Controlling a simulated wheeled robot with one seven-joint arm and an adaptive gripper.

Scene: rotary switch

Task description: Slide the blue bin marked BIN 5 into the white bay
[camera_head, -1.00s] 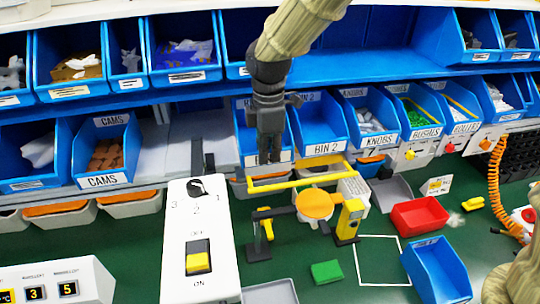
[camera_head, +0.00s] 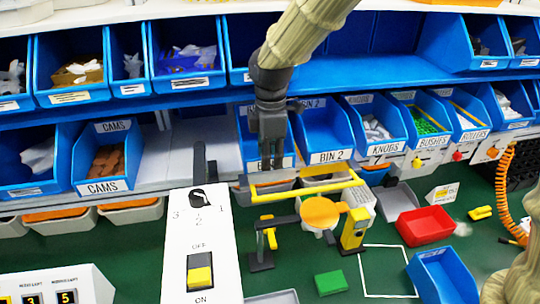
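A blue bin (camera_head: 436,282) stands on the green table at the lower right, partly cut off by the bottom edge. A small pale label is on its far rim, but I cannot read it. The white bay (camera_head: 366,270) is a white square outline on the table, just left of the bin. The bin's left side is close to the outline's right side. My gripper (camera_head: 272,166) hangs fingers down at upper centre, in front of the shelf bins and away from the blue bin. Its fingers look close together; I cannot tell the gap.
A white rotary switch panel (camera_head: 202,240) stands at left. A yellow bar frame (camera_head: 305,188) and an orange disc (camera_head: 320,212) lie below my gripper. A red bin (camera_head: 426,225) is behind the blue bin; a green block (camera_head: 330,282) is left of the bay.

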